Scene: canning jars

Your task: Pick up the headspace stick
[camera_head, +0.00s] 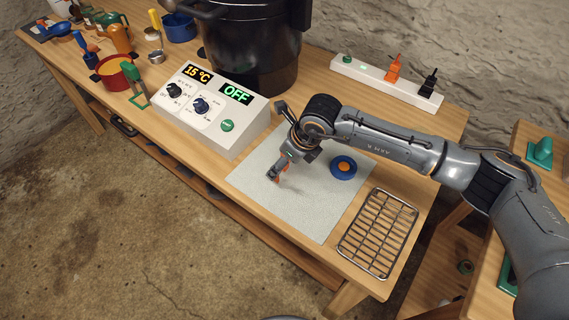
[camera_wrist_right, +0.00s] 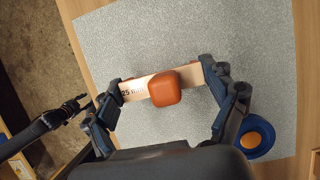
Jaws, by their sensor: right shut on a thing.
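The headspace stick (camera_wrist_right: 135,90) shows in the right wrist view as a pale flat piece with dark marking, seen with a rounded orange block (camera_wrist_right: 165,89) on its middle. My right gripper (camera_wrist_right: 167,96) is shut on it, one finger at each end of the pale piece. In the head view, my right gripper (camera_head: 277,174) points down over the grey mat, with only a little orange of the stick (camera_head: 284,181) showing. I cannot tell whether the stick touches the mat.
A blue lid with an orange centre (camera_head: 343,167) lies on the grey mat (camera_head: 315,215). A wire rack (camera_head: 378,233) is at the front right. A control box (camera_head: 205,110), a black pot (camera_head: 250,60) and a power strip (camera_head: 385,82) stand behind. The mat's front part is clear.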

